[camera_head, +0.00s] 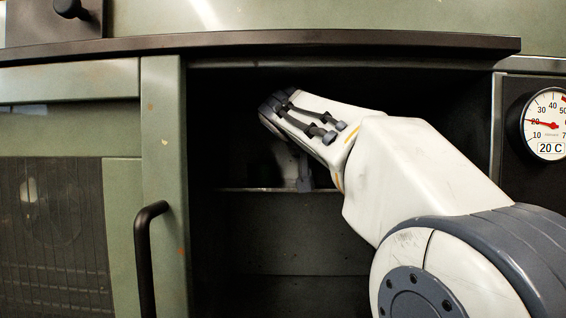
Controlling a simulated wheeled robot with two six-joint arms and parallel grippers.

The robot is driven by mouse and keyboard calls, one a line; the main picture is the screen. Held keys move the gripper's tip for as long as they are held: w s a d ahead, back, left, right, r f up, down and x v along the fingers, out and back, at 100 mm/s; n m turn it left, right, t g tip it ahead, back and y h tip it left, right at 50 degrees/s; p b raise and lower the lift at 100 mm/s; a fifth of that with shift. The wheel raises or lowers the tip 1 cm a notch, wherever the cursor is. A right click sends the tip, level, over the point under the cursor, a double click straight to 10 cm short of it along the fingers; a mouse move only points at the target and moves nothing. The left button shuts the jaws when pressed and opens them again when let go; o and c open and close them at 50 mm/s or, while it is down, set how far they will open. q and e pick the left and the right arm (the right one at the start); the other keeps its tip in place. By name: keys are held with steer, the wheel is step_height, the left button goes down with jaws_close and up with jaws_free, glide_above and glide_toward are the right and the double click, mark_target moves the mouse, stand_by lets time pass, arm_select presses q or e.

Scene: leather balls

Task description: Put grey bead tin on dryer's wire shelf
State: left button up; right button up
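My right arm comes in from the right and reaches into the dark opening of the dryer. Its gripper (300,165) is inside, above a thin horizontal edge (265,190) that looks like the front of the shelf. A grey finger part points down near that edge. The gripper's own wrist hides most of the fingers, so I cannot tell whether they are open or shut. I cannot make out the grey bead tin; the space behind the wrist is dark and partly hidden. My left gripper is not in view.
A green door panel with a black handle (147,255) stands left of the opening. A dark ledge (260,42) runs above it. A dial gauge (546,124) reading about 20 C is at the right. Below the shelf edge the cavity looks empty.

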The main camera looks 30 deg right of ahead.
steer(key=w+d, duration=0.1)
steer(key=w+d+p, duration=0.1)
steer(key=d, duration=0.1)
steer(key=shift+r, duration=0.1)
steer(key=shift+w+d+f, duration=0.1)
steer(key=shift+d+f, duration=0.05)
steer(key=shift+f, duration=0.25)
